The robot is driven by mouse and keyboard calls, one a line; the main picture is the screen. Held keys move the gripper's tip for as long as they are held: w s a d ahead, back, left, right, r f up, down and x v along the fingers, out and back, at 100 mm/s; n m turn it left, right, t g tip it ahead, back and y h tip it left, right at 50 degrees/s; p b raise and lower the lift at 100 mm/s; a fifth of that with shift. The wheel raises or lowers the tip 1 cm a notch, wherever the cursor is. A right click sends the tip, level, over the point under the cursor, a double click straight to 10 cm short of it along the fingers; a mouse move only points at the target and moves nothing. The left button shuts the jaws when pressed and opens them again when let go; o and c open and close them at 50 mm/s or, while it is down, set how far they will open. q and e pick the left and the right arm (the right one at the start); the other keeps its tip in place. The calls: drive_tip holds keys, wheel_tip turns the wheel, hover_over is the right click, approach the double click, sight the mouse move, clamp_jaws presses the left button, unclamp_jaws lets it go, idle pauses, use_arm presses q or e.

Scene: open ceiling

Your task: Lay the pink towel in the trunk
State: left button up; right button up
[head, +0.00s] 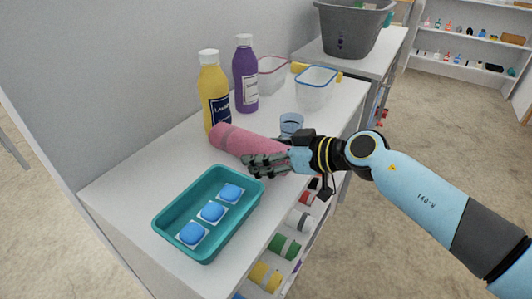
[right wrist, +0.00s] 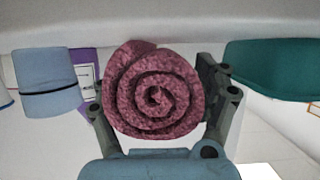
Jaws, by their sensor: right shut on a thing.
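The pink towel (head: 240,144) is rolled up and lies on the white shelf top, in front of the yellow bottle. In the right wrist view the roll's spiral end (right wrist: 155,92) fills the space between the two fingers. My right gripper (head: 268,164) is shut on the near end of the towel. In the right wrist view the fingers of my right gripper (right wrist: 160,100) stand on both sides of the roll. My left gripper is not in view. No trunk shows in either view.
A teal tray (head: 164,217) with blue-topped pads stands at the front. A grey basket (head: 350,28) is on the farther counter. Open floor lies to the right.

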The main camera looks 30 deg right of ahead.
drive_tip(key=o, duration=1.3)
